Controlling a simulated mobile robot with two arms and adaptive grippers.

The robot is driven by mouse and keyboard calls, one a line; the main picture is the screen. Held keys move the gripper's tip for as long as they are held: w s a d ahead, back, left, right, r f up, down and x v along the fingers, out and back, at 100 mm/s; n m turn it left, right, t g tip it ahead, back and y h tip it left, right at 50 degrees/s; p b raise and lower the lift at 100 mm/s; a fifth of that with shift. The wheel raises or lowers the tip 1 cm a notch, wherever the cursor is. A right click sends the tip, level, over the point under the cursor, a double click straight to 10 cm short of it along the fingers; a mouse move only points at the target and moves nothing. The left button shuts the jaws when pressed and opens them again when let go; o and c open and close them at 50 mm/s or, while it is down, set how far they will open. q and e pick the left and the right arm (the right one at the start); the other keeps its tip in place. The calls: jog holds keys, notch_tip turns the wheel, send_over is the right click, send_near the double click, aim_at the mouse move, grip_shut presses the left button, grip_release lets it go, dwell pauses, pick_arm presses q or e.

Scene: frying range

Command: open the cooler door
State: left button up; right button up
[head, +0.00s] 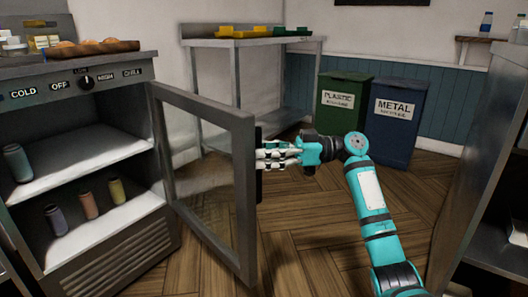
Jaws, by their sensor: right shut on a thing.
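The cooler (112,245) stands at the left with its inside showing. Its glass door (245,190), in a grey frame, is swung wide open toward the right. A dark vertical handle (259,184) is on the door's outer side. My right gripper (266,158) is shut on the handle, its arm reaching in from the lower right. The fingers partly hide the handle. My left gripper is out of view.
Cans (88,205) stand on the cooler's shelves. A tray of bread (95,48) lies on top. A metal table (250,43), a green bin (341,105) and a blue bin (395,120) stand behind. A counter (490,165) bounds the right; wooden floor lies between.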

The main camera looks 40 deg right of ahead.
jog(key=shift+d, duration=0.1)
jog(key=v, duration=1.1)
jog(key=shift+s+d, duration=0.25)
jog(key=shift+d, duration=0.1)
jog(key=shift+s+f, duration=0.1)
